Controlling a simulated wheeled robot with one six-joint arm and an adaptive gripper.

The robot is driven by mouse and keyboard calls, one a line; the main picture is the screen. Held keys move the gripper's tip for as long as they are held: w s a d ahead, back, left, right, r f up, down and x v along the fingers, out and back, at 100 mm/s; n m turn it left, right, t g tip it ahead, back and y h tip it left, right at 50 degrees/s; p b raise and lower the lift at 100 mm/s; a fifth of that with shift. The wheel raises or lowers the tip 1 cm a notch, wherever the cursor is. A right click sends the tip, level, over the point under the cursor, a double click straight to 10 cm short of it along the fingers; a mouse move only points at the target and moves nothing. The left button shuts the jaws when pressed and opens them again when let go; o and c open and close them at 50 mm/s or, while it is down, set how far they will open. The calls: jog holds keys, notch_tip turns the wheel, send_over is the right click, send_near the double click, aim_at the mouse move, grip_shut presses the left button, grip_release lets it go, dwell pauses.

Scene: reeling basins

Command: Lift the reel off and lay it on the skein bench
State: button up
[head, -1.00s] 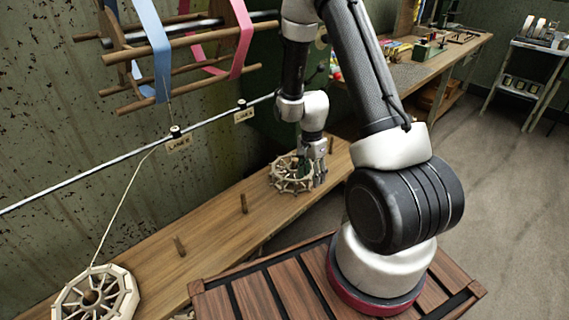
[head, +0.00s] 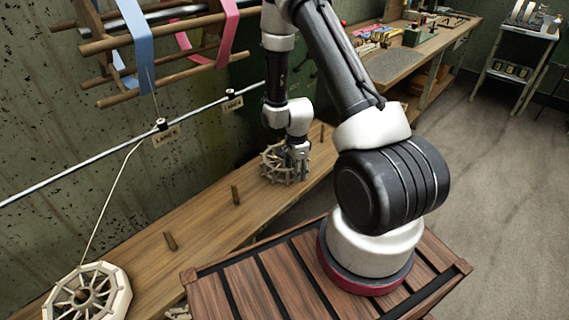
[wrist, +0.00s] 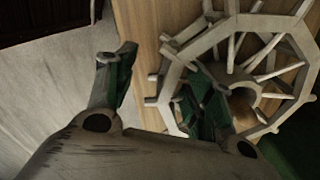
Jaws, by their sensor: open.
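A pale wooden spoked reel (head: 270,162) is at the far part of the long wooden bench (head: 205,215) along the wall. In the wrist view the reel (wrist: 283,22) fills the upper right, its hub and spokes showing. My gripper (head: 298,163) is at the reel's right side. In the wrist view my open gripper (wrist: 160,95) has one finger outside the rim and the other over the reel, near its hub. I cannot tell whether either finger touches it. Which surface is the skein bench is not clear.
A second reel (head: 117,292) lies at lower left, with a thread running up to the rail (head: 100,163). Short pegs (head: 235,194) stand on the bench. A rack with blue and pink bands (head: 135,30) hangs above. A cluttered workbench (head: 430,57) and a shelf cart (head: 515,70) stand behind.

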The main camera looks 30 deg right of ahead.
jog(key=shift+f, duration=0.25)
grip_shut()
